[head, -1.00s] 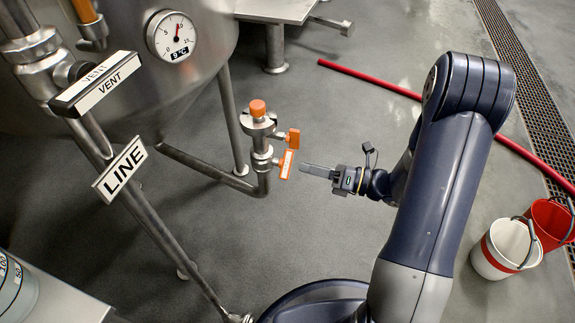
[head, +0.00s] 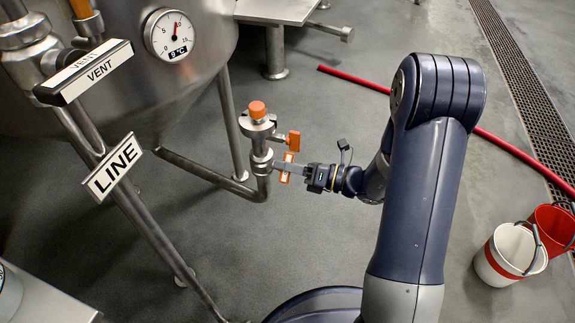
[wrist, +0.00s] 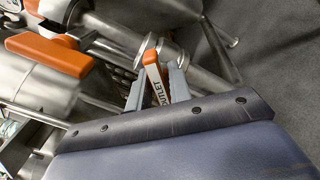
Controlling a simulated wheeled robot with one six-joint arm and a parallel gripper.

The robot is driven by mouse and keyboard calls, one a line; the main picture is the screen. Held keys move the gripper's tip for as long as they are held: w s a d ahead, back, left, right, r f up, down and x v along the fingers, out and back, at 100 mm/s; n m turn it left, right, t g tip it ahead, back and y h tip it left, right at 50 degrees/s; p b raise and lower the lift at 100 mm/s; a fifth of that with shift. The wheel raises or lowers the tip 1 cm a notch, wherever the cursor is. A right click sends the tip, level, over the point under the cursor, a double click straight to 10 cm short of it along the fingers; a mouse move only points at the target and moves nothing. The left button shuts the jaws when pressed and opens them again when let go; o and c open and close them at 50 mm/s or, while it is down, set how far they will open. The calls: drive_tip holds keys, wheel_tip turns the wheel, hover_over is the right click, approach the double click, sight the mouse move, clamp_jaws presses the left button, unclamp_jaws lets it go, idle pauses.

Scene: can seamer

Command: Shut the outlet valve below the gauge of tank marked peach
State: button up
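The outlet valve's orange handle (head: 287,167) is on the lower part of the pipe stub below the gauge (head: 171,36). In the wrist view the handle (wrist: 154,75) carries a label reading OUTLET. My gripper (head: 281,168) reaches it from the right. Its two grey fingers (wrist: 156,88) stand apart, one on each side of the handle; firm contact is not clear. A second orange handle (head: 293,140) sits just above, and it looms large at left in the wrist view (wrist: 50,54). The steel tank (head: 110,105) shows no readable peach mark.
An orange cap (head: 257,109) tops the valve stack. VENT (head: 92,75) and LINE (head: 115,168) signs hang on piping at left. A red hose (head: 355,78) and two buckets (head: 510,252) are on the floor at right. Open floor lies between.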

clamp_jaws()
drive_tip(key=shift+r+m+p, duration=0.15)
drive_tip(key=shift+m+p, duration=0.15)
drive_tip(key=shift+p, duration=0.9)
drive_tip(key=m+p, duration=0.2)
drive_tip(key=p, duration=0.2)
drive_tip(key=shift+r, duration=0.15)
drive_tip(key=m+p, duration=0.3)
drive_tip(key=p, duration=0.1)
drive_tip(key=shift+m, duration=0.3)
drive_tip(key=shift+f+m+p, duration=0.2)
drive_tip(key=shift+m+p, duration=0.5)
drive_tip(key=shift+p, duration=0.05)
drive_tip(key=shift+f+m+p, duration=0.2)
drive_tip(key=shift+m+p, duration=0.5)
drive_tip(key=shift+f, duration=0.1)
drive_tip(key=shift+o, duration=1.6)
unclamp_jaws()
